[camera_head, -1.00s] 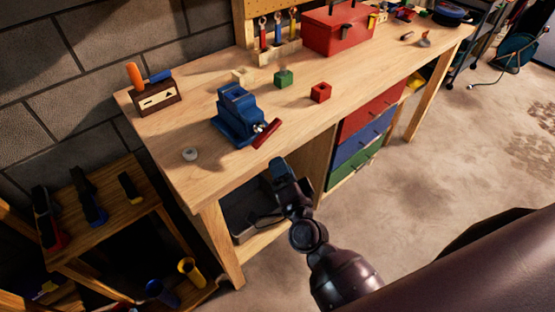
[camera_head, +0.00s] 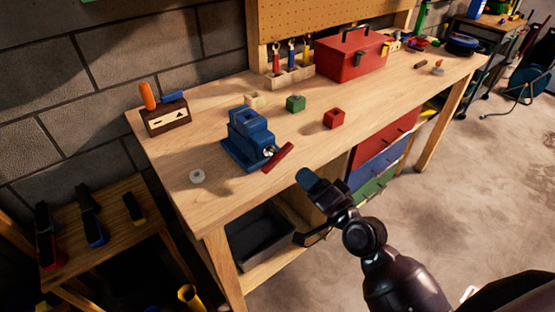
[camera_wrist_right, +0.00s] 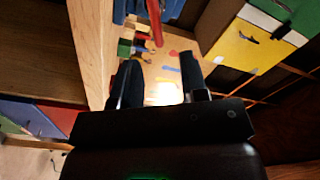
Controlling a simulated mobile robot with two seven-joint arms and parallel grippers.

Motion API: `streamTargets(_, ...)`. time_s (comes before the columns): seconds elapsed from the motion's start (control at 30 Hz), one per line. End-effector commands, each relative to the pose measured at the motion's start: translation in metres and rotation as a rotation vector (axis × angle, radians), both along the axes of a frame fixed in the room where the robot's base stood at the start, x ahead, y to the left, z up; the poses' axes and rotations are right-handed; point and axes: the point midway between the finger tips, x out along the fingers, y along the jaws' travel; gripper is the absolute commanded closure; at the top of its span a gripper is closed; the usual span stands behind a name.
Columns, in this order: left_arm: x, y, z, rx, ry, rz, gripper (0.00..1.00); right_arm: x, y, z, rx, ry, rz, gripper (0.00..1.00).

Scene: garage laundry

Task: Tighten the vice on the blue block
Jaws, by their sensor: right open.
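The blue vice (camera_head: 250,148) stands on the workbench near its left front corner. Its red handle (camera_head: 278,157) sticks out toward the front edge. A blue block (camera_head: 246,118) seems to sit at the top between the jaws; its outline blends with the vice, so I cannot tell how tightly it is held. My right gripper (camera_head: 307,208) is open and empty, in front of the bench edge, below and right of the handle, not touching it. In the right wrist view its two fingers (camera_wrist_right: 158,80) are spread, with the red handle (camera_wrist_right: 155,22) beyond them. My left gripper is not in view.
The workbench (camera_head: 225,195) holds a green block (camera_head: 295,104), a red block (camera_head: 334,118), a red toolbox (camera_head: 350,54) and a grey ring (camera_head: 197,177). A dark bin (camera_head: 260,238) sits on the shelf below. Coloured drawers (camera_head: 385,150) are to the right.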

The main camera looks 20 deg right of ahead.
Motion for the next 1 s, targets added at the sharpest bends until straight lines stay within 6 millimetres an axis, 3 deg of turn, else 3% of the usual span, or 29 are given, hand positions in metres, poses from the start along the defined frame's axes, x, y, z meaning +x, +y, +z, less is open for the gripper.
streamTargets(0.27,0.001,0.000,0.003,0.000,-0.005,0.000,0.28,0.008,0.009,-0.005,0.037,0.055,0.031,0.60)
streamTargets(0.7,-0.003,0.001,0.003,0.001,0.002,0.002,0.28,0.075,0.033,-0.005,0.037,0.054,0.031,0.60)
streamTargets(1.0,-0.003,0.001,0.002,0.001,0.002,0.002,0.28,0.098,0.042,-0.006,0.036,0.055,0.030,0.60)
